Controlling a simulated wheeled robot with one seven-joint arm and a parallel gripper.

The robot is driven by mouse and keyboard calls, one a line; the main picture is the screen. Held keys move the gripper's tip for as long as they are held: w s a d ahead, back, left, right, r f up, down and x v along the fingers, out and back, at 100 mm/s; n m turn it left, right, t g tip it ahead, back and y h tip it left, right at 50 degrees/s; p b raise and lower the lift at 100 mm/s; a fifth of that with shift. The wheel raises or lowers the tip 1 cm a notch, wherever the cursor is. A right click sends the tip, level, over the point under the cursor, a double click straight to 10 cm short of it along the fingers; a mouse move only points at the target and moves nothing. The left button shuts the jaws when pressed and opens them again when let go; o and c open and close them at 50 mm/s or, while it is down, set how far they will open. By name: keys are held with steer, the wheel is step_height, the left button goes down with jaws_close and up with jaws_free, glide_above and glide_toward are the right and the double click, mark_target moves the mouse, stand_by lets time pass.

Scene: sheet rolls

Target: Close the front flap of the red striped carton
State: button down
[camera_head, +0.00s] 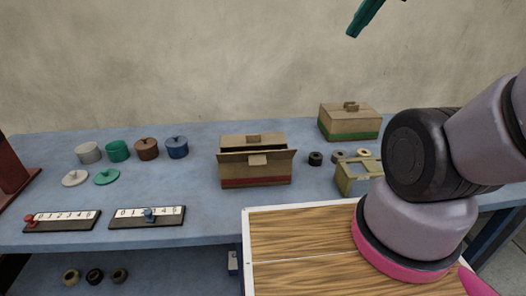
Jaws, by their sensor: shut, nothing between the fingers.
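The red striped carton (237,172) is a brown box with a red band low on its front, standing mid-table. Its front flap (230,158) is open and leans outward over the front face, with a pale tab at its middle. Another panel with a small tab (253,139) shows at the back of its top. A dark gap shows between them. What seems to be my gripper (357,32) is a teal part at the top edge, partly cut off. It is shut and empty, high above and right of the carton, touching nothing.
A green striped carton (350,124) stands closed behind right. An olive open-topped box (352,178) and dark rolls (315,159) lie right of the carton. Several lidded pots (118,151) and two numbered slider boards (148,216) are at left. Table before the carton is clear.

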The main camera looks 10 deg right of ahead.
steer(key=w+a+f+n+g+h, duration=0.1)
steer(key=w+a+f+n+g, duration=0.25)
steer(key=f+n, duration=0.65)
steer(key=w+a+f+n+g, duration=0.2)
steer(key=a+f+n, duration=0.3)
steer(key=f+n, duration=0.55)
steer(key=s+a+f+n+g+h, duration=0.1)
steer(key=a+f+n, duration=0.2)
steer(key=f+n, duration=0.7)
step_height(320, 180, down, 5)
steer(key=shift+a, duration=0.2)
steer(key=shift+w, duration=0.15)
steer(key=w+r, duration=0.1)
steer(key=w, duration=1.1)
steer(key=shift+w+r, duration=0.15)
stand_by(0.9)
steer(key=shift+r, duration=0.1)
stand_by(0.7)
step_height(320, 180, up, 9)
stand_by(0.6)
